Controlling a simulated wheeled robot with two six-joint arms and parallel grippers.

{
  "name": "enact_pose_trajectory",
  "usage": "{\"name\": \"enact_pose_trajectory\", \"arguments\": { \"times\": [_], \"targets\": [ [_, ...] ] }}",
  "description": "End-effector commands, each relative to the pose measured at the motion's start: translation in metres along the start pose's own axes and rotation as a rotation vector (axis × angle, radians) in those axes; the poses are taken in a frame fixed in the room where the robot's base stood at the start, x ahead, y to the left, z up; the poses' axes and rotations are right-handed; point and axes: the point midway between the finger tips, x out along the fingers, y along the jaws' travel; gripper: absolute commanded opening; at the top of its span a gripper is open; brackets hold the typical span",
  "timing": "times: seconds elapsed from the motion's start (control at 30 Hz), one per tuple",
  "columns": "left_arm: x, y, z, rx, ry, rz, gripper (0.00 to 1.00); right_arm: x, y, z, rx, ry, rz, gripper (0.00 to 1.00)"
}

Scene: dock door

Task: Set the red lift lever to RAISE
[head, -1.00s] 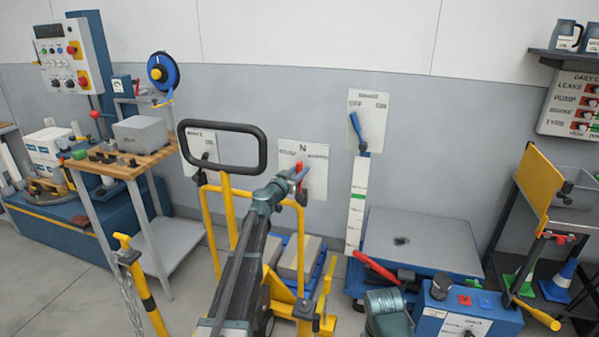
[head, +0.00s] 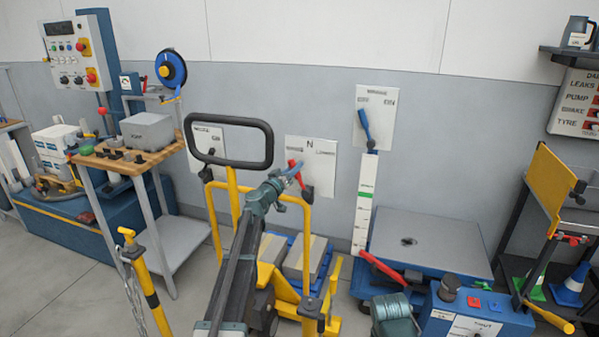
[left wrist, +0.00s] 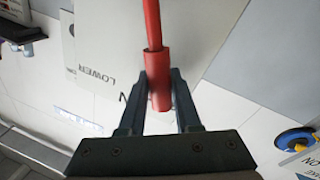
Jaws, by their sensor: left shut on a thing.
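The red lift lever (head: 294,168) is on a white wall plate (head: 321,178) marked N at the top. The lever leans left of the N, towards the left label, which is too small to read. My left gripper (head: 284,178) is shut on the lever's handle. In the left wrist view the red handle (left wrist: 158,82) sits between the two fingers (left wrist: 158,102). The word LOWER shows on the plate (left wrist: 105,50), on the side the lever leans away from. The lever's pivot is partly hidden in the head view.
A black-framed hand rail (head: 228,162) on a yellow post stands left of my left arm. A blue lever (head: 364,124) is on the plate to the right. A grey-topped lift table (head: 435,240) stands below it. A workbench (head: 130,160) is at the left.

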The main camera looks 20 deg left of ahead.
Motion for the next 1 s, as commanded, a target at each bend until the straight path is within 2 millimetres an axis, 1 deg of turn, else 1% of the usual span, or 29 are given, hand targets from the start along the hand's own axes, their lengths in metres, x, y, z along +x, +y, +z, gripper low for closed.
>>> {"name": "enact_pose_trajectory", "arguments": {
  "times": [0.03, 0.3, 0.5, 0.9, 0.93, 1.0],
  "targets": [
    [-0.001, -0.005, 0.003, -0.027, 0.005, 0.000, 0.00, 0.006, -0.001, 0.000, 0.000, 0.000, 0.000, 0.50],
    [-0.004, -0.016, 0.003, -0.140, 0.027, 0.000, 0.00, 0.014, -0.001, -0.001, 0.000, 0.000, 0.000, 0.50],
    [-0.004, -0.019, 0.002, -0.176, 0.034, 0.000, 0.00, 0.017, -0.002, -0.001, 0.000, 0.000, 0.000, 0.50],
    [-0.005, -0.020, 0.002, -0.184, 0.036, -0.002, 0.00, 0.017, -0.002, -0.001, 0.000, 0.000, 0.000, 0.50],
    [-0.005, -0.020, 0.002, -0.184, 0.036, -0.002, 0.34, 0.017, -0.002, -0.001, 0.000, 0.000, 0.000, 0.50],
    [-0.005, -0.020, 0.002, -0.184, 0.036, -0.002, 0.46, 0.017, -0.002, -0.001, 0.000, 0.000, 0.000, 0.50]
  ]
}}
